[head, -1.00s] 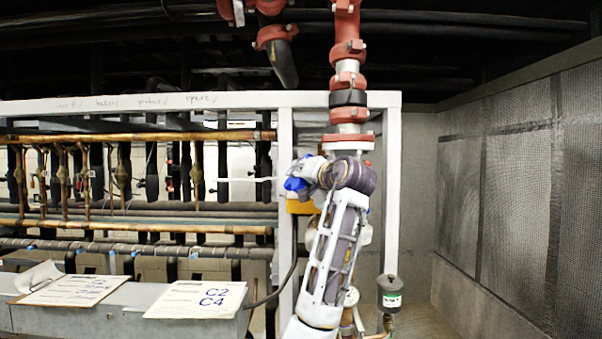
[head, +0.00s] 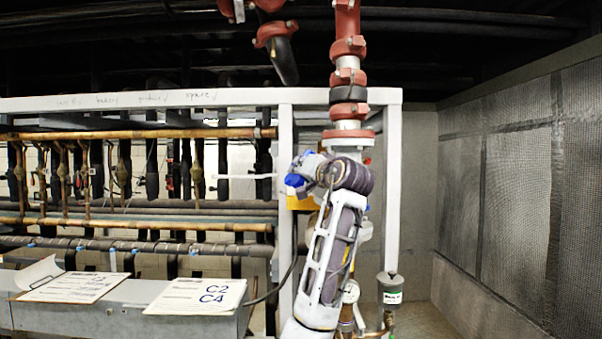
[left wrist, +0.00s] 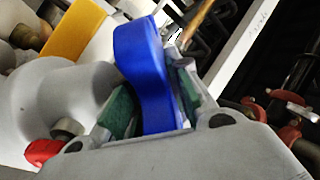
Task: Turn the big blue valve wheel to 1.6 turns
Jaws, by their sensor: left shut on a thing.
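The big blue valve wheel (head: 295,181) shows in the head view only as a small blue patch, left of my left wrist and beside the white frame post. My arm hides the rest of it. In the left wrist view the blue wheel's rim (left wrist: 146,60) passes between the green-padded fingers. My left gripper (left wrist: 150,108) is shut on this rim; in the head view it (head: 303,178) is at the wheel, partly hidden by my own wrist. My right gripper is not in view.
A white frame post (head: 286,240) stands close left of the wheel. A red-flanged pipe (head: 348,100) runs down behind my wrist. A yellow part (left wrist: 75,32) is near the wheel. A grey canister (head: 390,288) stands low right. Free floor lies towards the mesh wall (head: 510,190).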

